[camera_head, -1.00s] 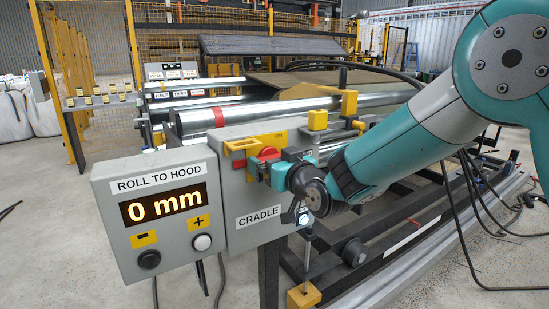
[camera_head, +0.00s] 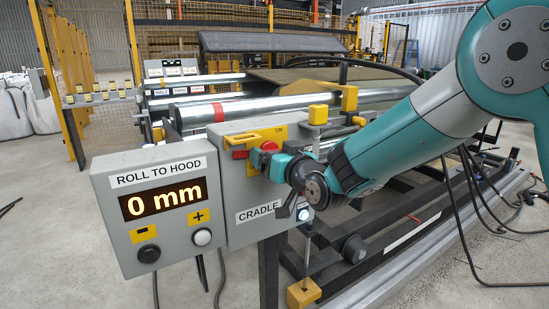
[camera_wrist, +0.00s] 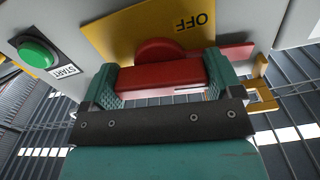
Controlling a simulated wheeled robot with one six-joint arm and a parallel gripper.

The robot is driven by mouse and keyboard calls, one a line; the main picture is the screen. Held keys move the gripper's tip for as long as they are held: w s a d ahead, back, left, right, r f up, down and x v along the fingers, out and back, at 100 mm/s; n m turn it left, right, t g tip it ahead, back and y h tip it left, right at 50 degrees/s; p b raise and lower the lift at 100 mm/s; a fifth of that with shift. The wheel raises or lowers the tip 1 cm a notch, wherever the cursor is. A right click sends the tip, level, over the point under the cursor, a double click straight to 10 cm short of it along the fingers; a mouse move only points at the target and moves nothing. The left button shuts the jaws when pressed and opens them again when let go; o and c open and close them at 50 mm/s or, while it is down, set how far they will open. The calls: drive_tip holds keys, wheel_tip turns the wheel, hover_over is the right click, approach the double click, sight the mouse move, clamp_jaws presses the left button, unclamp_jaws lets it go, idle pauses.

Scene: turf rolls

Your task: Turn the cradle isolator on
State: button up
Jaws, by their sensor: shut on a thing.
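The cradle isolator is a red handle (camera_head: 240,154) on a yellow plate (camera_head: 272,133) marked ON at its top, on the grey CRADLE box (camera_head: 243,224). My gripper (camera_head: 262,160) is at the plate, shut on the handle. In the wrist view, the handle (camera_wrist: 160,72) lies crosswise between the two teal fingers of my gripper (camera_wrist: 163,82). The plate shows there upside down with OFF (camera_wrist: 130,28). My gripper hides much of the handle and plate in the head view, so its exact angle is hard to tell.
A panel labelled ROLL TO HOOD (camera_head: 160,205), reading 0 mm, adjoins the CRADLE box on the left. A green START button (camera_wrist: 38,52) shows near the plate in the wrist view. A yellow bracket (camera_wrist: 262,93) is close beside the handle. Metal rollers (camera_head: 250,100) lie behind.

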drive_tip(key=m+b, duration=0.1)
drive_tip(key=m, duration=0.3)
drive_tip(key=shift+f+b, duration=0.1)
drive_tip(key=shift+b, duration=0.3)
drive_tip(key=m+b, duration=0.1)
drive_tip(key=m, duration=0.3)
drive_tip(key=m+b, duration=0.1)
drive_tip(key=m, duration=0.3)
drive_tip(key=shift+m, duration=0.3)
drive_tip(key=shift+m+b, duration=0.4)
drive_tip(key=shift+m, duration=1.5)
drive_tip(key=o, duration=0.7)
drive_tip(key=shift+o, duration=0.2)
